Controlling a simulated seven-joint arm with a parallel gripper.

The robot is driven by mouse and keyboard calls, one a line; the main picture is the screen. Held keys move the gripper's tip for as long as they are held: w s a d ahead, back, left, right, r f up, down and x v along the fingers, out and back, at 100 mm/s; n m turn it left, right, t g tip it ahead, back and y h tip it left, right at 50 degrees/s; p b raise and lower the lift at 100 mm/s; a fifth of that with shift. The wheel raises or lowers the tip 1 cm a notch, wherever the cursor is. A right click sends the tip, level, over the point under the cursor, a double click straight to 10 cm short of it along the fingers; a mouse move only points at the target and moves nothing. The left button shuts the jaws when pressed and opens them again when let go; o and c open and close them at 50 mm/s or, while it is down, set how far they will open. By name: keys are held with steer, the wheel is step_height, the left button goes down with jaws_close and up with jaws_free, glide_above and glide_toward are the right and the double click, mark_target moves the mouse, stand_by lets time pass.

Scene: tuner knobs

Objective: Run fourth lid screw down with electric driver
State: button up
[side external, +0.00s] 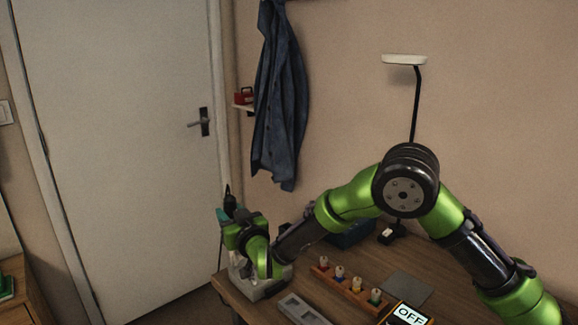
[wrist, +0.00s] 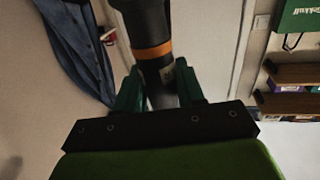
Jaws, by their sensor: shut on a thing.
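My gripper (wrist: 160,90) is shut on the electric driver (wrist: 150,45), a dark cylinder with an orange band between the green fingers in the wrist view. In the side view the driver (side external: 228,197) stands up as a dark shape at the far left end of the table, with my gripper (side external: 224,216) around it. A light grey box (side external: 262,290) sits on the table below my wrist, partly hidden by it. The lid screws and the driver's tip cannot be made out in either view.
A wooden rack (side external: 347,287) with several coloured knobs stands right of the box. A grey tray (side external: 303,310) lies in front. A sign reading OFF (side external: 409,316), a grey mat (side external: 407,288), a dark blue bin (side external: 350,234) and a lamp (side external: 404,60) are further right.

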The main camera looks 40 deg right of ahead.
mark_target(232, 204)
steer(key=shift+f, duration=1.05)
stand_by(1.4)
steer(key=shift+r, duration=2.8)
